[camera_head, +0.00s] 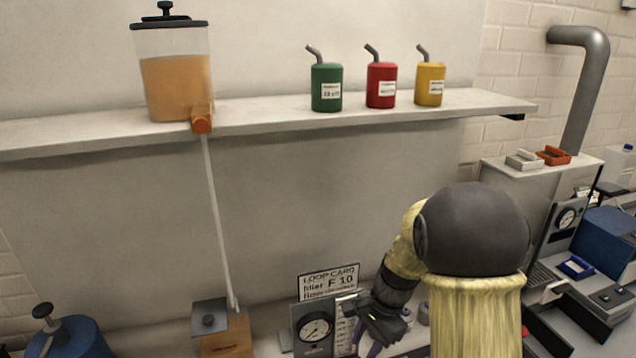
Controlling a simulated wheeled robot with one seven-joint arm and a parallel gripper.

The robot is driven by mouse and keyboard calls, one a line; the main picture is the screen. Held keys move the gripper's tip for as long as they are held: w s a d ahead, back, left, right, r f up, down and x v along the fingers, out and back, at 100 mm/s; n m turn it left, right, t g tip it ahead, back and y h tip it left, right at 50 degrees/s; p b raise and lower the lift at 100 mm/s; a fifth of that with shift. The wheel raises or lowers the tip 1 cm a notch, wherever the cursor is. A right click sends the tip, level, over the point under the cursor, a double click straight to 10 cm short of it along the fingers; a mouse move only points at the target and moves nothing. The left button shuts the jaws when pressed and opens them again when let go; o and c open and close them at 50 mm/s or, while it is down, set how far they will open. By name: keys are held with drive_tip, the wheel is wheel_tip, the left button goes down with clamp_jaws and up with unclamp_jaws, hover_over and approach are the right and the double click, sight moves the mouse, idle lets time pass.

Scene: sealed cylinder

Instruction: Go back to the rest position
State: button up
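My gripper (367,342) is low in the middle of the view, at the end of my pale yellow arm with a dark joint. It points down, in front of or beside a gauge box (316,330) with a round dial. I see no object in it, but its fingertips are small and partly hidden, so I cannot tell whether it is open or shut. A sign reading "LOOP CARD filter F 10" (328,281) stands behind the gauge box.
A shelf (270,122) holds an orange-filled tank (176,88) and green (327,88), red (381,86) and yellow (430,84) canisters. A pale stream or tube (216,215) runs from the tank's tap to a wooden box (228,338). Instruments crowd the right.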

drive_tip(key=s+d+r+n+t+h+b, duration=0.2)
drive_tip(key=s+d+n+t+h, duration=0.1)
drive_tip(key=s+n, duration=0.8)
drive_tip(key=shift+s+d, duration=0.4)
drive_tip(key=shift+d, duration=0.3)
drive_tip(key=shift+a, duration=0.1)
idle(0.5)
